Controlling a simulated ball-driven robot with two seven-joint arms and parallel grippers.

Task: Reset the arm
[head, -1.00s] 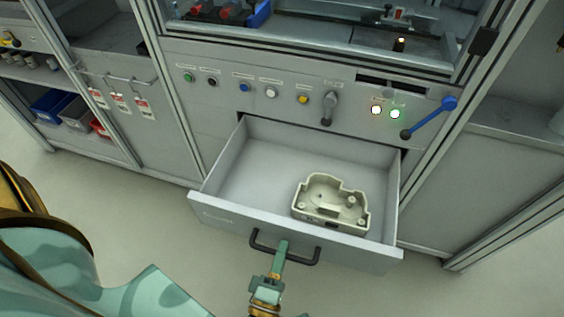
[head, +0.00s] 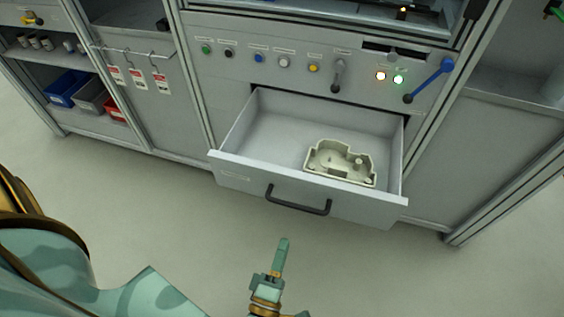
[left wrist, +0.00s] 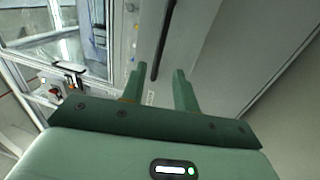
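My left gripper (head: 281,258) is in front of the open drawer, below its dark handle (head: 298,203) in the head view and apart from it. In the left wrist view its two green fingers (left wrist: 159,84) are spread, with nothing between them. The dark handle bar (left wrist: 162,42) shows beyond the fingertips. My right gripper is not in view.
The grey drawer (head: 245,177) stands pulled out and holds a pale cast housing (head: 340,163). Above it is a panel with coloured buttons, lit lamps and a blue lever (head: 430,79). Bins and red tags are at the left. The floor in front is clear.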

